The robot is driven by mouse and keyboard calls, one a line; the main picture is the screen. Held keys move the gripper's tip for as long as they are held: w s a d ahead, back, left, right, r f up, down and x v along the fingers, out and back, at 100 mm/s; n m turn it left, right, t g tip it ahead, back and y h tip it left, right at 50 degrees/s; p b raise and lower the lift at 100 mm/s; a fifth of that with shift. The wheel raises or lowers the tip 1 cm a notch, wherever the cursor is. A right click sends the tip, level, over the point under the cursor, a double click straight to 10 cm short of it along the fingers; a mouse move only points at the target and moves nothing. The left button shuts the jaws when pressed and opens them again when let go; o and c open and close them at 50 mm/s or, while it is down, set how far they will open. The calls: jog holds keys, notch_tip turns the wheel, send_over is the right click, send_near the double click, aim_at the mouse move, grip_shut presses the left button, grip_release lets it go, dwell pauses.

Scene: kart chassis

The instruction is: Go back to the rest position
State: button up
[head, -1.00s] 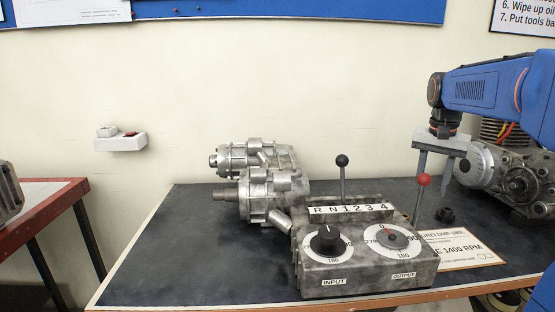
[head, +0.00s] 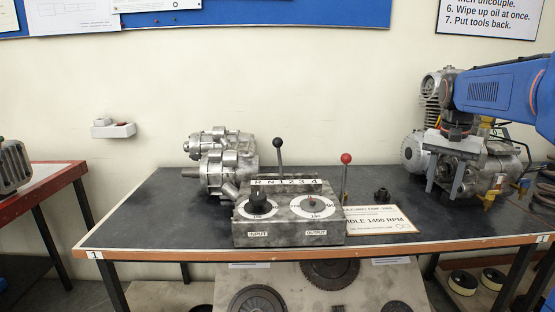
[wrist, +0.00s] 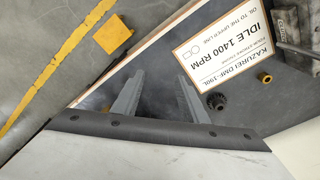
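My gripper (head: 446,188) hangs at the right end of the dark bench top, in front of the engine, with its fingers pointing down. In the wrist view the two grey fingers (wrist: 157,98) are spread apart with nothing between them, so it is open and empty. My blue arm comes in from the right edge. The grey gearbox unit (head: 290,220) with its dials, black-knobbed lever (head: 279,158) and red-knobbed lever (head: 345,172) stands on the bench, well to the left of my gripper. The two levers stand roughly upright.
The engine (head: 415,153) stands behind my gripper. A small black gear-like part (head: 382,195) and the idle placard (head: 380,220) lie between gearbox and gripper. A red-edged table (head: 40,178) stands at the left. The bench's front left is clear.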

jog(key=s+a+f+n+t, duration=0.1)
jog(key=s+a+f+n, duration=0.2)
jog(key=s, duration=0.6)
jog(key=s+a+f+n+t, duration=0.1)
jog(key=s+a+f+n, duration=0.1)
jog(key=s+a+f, duration=0.5)
jog(key=s+a+f+n+t, duration=0.2)
jog(key=s+a+f, duration=0.3)
jog(key=s, duration=0.6)
jog(key=shift+s+a+f+n+y, duration=0.25)
jog(key=shift+a+f+n+y, duration=0.15)
jog(key=shift+f+n, duration=0.3)
jog(key=shift+r, duration=0.15)
jog(key=shift+c, duration=0.6)
